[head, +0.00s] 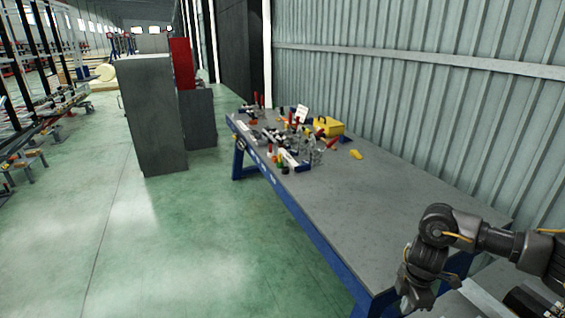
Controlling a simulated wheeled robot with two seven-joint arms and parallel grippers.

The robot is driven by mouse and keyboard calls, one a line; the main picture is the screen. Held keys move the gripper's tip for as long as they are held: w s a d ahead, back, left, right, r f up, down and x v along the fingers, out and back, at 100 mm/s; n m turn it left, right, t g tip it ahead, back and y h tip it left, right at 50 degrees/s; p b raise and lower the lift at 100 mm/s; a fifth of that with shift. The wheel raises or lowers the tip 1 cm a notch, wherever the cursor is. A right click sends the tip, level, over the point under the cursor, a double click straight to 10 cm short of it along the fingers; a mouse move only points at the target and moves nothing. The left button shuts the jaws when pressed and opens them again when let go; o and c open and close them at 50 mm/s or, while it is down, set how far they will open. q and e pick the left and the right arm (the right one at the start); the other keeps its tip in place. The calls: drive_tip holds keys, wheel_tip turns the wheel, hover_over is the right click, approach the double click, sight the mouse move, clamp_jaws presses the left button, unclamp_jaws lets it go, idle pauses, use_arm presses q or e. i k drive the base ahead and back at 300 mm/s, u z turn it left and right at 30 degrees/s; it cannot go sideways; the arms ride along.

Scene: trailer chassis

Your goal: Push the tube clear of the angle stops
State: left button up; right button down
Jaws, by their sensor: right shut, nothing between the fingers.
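My right gripper (413,303) is at the lower right, hanging down past the near end of the long grey workbench (400,195). It is shut and holds nothing. My left gripper is out of view. I cannot make out the tube or the angle stops. The far part of the bench carries a cluster of small clamps and fittings (290,145), too small to tell apart.
A yellow box (328,126) and a small yellow item (355,154) lie on the bench. Its near half is bare. A corrugated wall (420,95) runs behind it. Grey cabinets (152,115) stand at left; the green floor (150,235) before the bench is clear.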

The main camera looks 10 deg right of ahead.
sight(291, 161)
drive_tip(key=u, duration=0.15)
drive_tip(key=i, duration=3.4)
drive_tip(key=u, duration=3)
drive_tip(key=k, duration=0.4)
drive_tip(key=z, duration=2.45)
